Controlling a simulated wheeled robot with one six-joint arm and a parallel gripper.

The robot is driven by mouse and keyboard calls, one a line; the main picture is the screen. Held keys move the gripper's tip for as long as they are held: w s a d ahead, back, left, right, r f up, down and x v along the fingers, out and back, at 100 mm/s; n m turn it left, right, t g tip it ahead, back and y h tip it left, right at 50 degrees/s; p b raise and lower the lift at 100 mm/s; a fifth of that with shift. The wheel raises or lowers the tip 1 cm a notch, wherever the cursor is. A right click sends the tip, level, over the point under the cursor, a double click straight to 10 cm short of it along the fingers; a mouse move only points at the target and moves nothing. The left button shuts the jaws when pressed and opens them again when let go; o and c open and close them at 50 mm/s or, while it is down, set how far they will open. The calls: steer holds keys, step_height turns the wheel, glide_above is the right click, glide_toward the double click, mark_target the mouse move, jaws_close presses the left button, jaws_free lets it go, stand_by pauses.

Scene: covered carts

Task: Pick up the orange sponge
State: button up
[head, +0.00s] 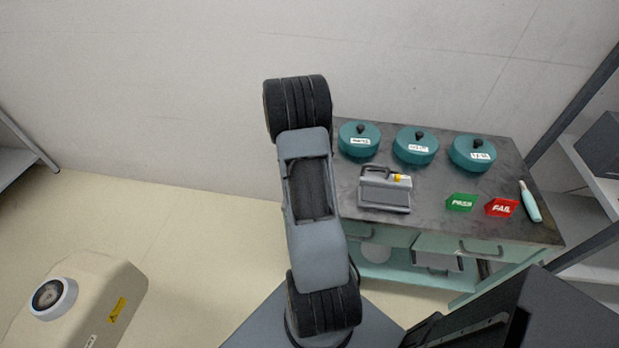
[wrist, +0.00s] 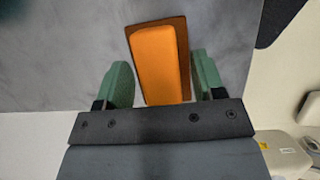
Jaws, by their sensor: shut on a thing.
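The orange sponge (wrist: 158,62) shows in the wrist view as an orange block with a darker brown layer along its top and right edges. It lies between the two green-padded fingers of my gripper (wrist: 166,82), which is shut on it. A grey surface is behind the sponge; I cannot tell whether the sponge touches it. In the head view my arm hides the gripper and the sponge.
The dark-topped cart (head: 435,220) carries three teal lidded pots (head: 416,147), a grey device (head: 384,190), a green PASS block (head: 461,202), a red FAIL block (head: 501,207) and a pale teal tool (head: 530,202). A beige machine (head: 90,300) stands at lower left.

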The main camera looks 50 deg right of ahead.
steer(key=s+a+r+b, duration=0.1)
steer(key=s+a+r, duration=0.3)
steer(key=a+r, duration=0.7)
steer(key=shift+s+a+r, duration=0.15)
steer(key=shift+a+r, duration=0.2)
steer(key=shift+a, duration=0.85)
